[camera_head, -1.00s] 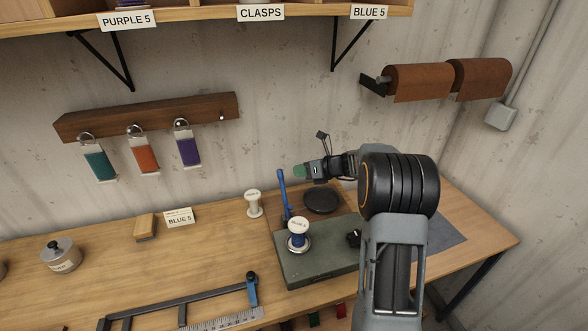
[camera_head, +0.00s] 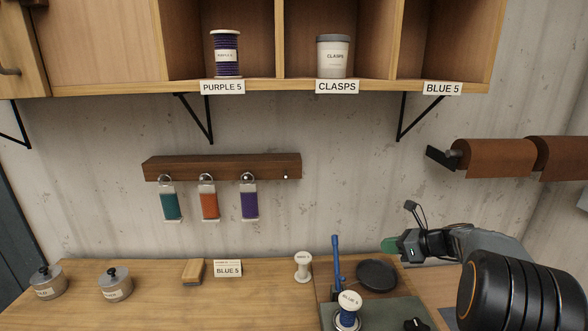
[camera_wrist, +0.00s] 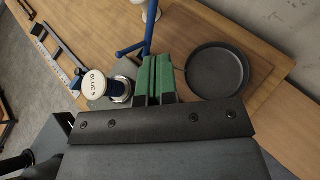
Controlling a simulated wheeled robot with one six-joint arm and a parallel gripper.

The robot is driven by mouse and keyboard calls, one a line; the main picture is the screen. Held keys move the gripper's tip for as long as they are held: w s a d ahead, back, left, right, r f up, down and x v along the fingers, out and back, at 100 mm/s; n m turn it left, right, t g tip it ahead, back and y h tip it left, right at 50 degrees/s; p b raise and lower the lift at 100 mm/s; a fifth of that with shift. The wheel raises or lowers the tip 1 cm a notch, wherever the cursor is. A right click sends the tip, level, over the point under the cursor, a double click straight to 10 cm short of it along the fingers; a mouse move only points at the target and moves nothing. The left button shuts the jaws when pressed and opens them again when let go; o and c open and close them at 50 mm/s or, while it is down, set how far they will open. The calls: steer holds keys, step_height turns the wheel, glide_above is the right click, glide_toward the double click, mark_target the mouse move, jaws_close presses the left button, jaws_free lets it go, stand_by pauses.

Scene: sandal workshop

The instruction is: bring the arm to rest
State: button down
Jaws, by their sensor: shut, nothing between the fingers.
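My gripper (camera_head: 391,245) is at the right of the head view, above the right part of the workbench, with its green-padded fingers pointing left. The wrist view shows its two green fingers (camera_wrist: 154,78) shut together with nothing between them. Below it, a spool labelled BLUE 5 (camera_head: 349,300) stands on a dark green block (camera_head: 385,315). The spool also shows left of the fingers in the wrist view (camera_wrist: 93,84). The gripper is apart from the spool. My black wrist and forearm hide the right end of the bench.
A black round dish (camera_head: 377,274) and a blue upright lever (camera_head: 337,265) lie close below my gripper. A white spool (camera_head: 303,266) stands left of them. Overhead is a shelf (camera_head: 270,90) with a purple spool (camera_head: 226,55) and a clasps jar (camera_head: 333,57). Leather rolls (camera_head: 495,159) hang at right.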

steer(key=s+a+f+n+g+h, duration=0.3)
steer(key=s+n, duration=0.4)
steer(key=n, duration=0.1)
steer(key=s+a+f+n+g+h, duration=0.2)
steer(key=s+n, duration=0.4)
steer(key=n, duration=0.2)
steer(key=s+a+r+n+t+h, duration=0.1)
steer(key=s+a+r+n+h, duration=0.1)
steer(key=s+n, duration=0.3)
steer(key=s+a+r+n+h, duration=0.2)
steer(key=s+a+n, duration=0.3)
steer(key=s+n, duration=0.1)
steer(key=shift+s+a+r+t, duration=0.2)
steer(key=shift+s+r+t, duration=0.1)
steer(key=shift+t, duration=0.1)
